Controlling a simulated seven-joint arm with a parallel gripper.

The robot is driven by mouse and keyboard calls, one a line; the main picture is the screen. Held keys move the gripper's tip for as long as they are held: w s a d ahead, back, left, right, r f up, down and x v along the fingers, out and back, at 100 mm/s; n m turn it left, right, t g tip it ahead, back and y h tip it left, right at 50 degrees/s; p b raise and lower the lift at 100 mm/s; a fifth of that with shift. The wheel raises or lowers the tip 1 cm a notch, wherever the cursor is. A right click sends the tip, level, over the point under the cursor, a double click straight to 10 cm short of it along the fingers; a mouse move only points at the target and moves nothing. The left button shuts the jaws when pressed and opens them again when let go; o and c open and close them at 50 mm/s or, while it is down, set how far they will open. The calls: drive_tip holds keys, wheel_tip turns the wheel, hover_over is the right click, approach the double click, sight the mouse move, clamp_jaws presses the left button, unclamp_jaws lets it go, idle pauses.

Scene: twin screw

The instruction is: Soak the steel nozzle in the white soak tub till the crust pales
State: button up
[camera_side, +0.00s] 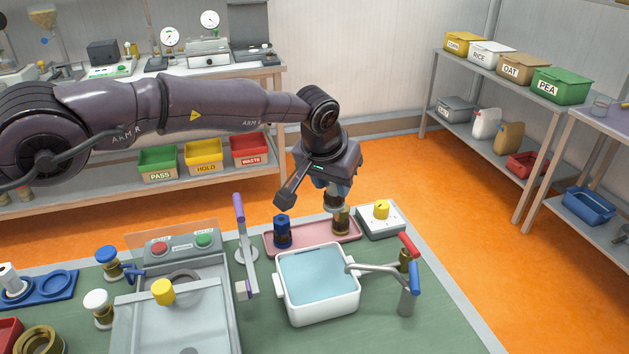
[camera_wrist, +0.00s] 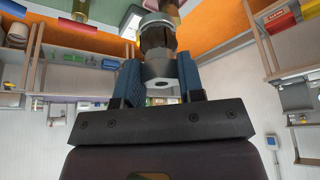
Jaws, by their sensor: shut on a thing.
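The steel nozzle (camera_wrist: 158,68) is between the blue fingers of my gripper (camera_wrist: 155,82) in the wrist view. A dark band, perhaps the crust, circles it, with a paler ring beyond. In the side view my gripper (camera_side: 334,192) points down over the right end of a pink tray (camera_side: 310,240), and the nozzle's grey end (camera_side: 333,204) shows below the fingers. A brass-and-dark piece (camera_side: 341,222) stands just under it; I cannot tell whether they touch. The white soak tub (camera_side: 322,313) stands in front of the tray, holding pale blue liquid, with nothing visible in it.
A purple-tipped upright (camera_side: 241,230) stands left of the tub. A white box with a yellow knob (camera_side: 381,218) is right of the tray.

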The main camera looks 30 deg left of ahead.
drive_tip(key=s+d, duration=0.3)
drive_tip(key=s, duration=0.4)
drive_tip(key=shift+n, duration=0.6)
drive_tip(key=shift+s+a+f, duration=0.25)
drive_tip(key=shift+s+f, duration=0.15)
drive_tip(key=shift+f, duration=1.65)
drive_tip(key=shift+s+a+f, duration=0.3)
drive_tip(key=shift+s+f, duration=0.1)
drive_tip(key=shift+f, duration=1.65)
drive_tip(key=shift+s+a+f, duration=0.25)
drive_tip(key=shift+s+f, duration=0.15)
drive_tip(key=shift+f, duration=1.65)
wheel_tip(320, 180, up, 8)
drive_tip(key=shift+r, duration=0.2)
